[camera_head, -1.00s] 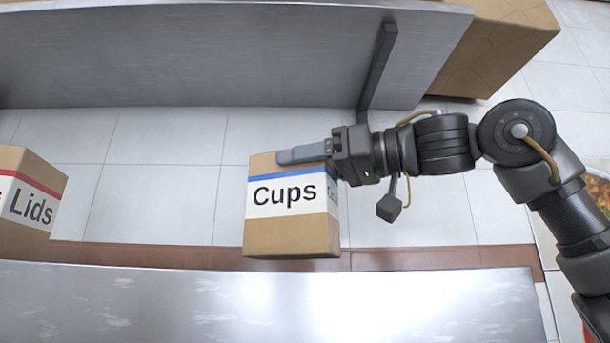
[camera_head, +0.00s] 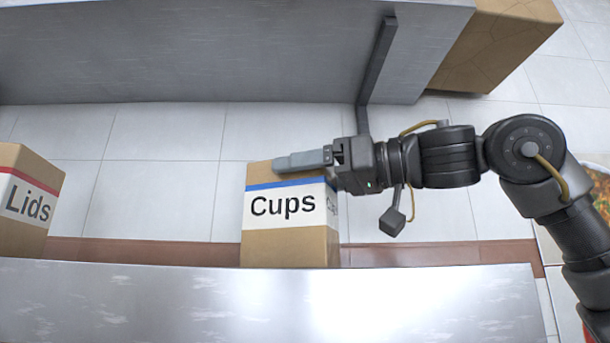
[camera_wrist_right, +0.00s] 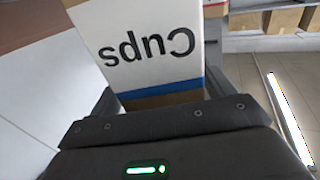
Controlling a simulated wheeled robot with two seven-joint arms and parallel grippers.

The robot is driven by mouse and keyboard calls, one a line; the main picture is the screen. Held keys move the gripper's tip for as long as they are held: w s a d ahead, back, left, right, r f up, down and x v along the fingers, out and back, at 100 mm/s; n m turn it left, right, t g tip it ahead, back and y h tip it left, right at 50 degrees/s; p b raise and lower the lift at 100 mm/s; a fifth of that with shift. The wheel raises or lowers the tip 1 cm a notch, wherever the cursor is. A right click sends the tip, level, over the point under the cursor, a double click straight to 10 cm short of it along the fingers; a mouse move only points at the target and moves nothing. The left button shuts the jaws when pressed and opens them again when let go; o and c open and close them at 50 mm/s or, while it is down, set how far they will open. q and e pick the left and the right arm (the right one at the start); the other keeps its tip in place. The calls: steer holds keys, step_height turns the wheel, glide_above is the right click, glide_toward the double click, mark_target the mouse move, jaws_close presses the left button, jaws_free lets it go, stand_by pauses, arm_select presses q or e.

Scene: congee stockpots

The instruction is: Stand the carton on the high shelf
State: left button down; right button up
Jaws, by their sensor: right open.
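The brown carton marked Cups (camera_head: 285,245), with a white label and blue stripe, stands upright in the middle of the head view, at the far edge of the near metal surface (camera_head: 430,305). What bears its base is hidden. My right gripper (camera_head: 290,161) reaches in from the right at its top. The jaws are open, with the carton between or close beside the fingers; contact is unclear. The right wrist view shows the carton (camera_wrist_right: 150,50) upside down in front of the gripper (camera_wrist_right: 160,98). My left gripper is out of view. I cannot tell which surface is the high shelf.
A carton marked Lids (camera_head: 25,235) with a red stripe stands at the left. A large grey metal panel (camera_head: 200,50) with a dark upright post (camera_head: 376,75) spans the back. A brown box (camera_head: 500,40) sits back right. Tiled floor shows between.

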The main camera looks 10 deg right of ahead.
mark_target(332, 173)
steer(key=shift+r, duration=0.1)
steer(key=shift+r+p, duration=0.2)
steer(key=shift+p, duration=0.1)
steer(key=b+v, duration=0.1)
steer(key=v, duration=0.1)
steer(key=b+v, duration=0.2)
steer(key=shift+s+f, duration=0.15)
steer(key=shift+f, duration=0.25)
steer(key=b+v, duration=0.2)
steer(key=v, duration=0.5)
steer(key=shift+s+d+r, duration=0.2)
steer(key=shift+d+r, duration=0.1)
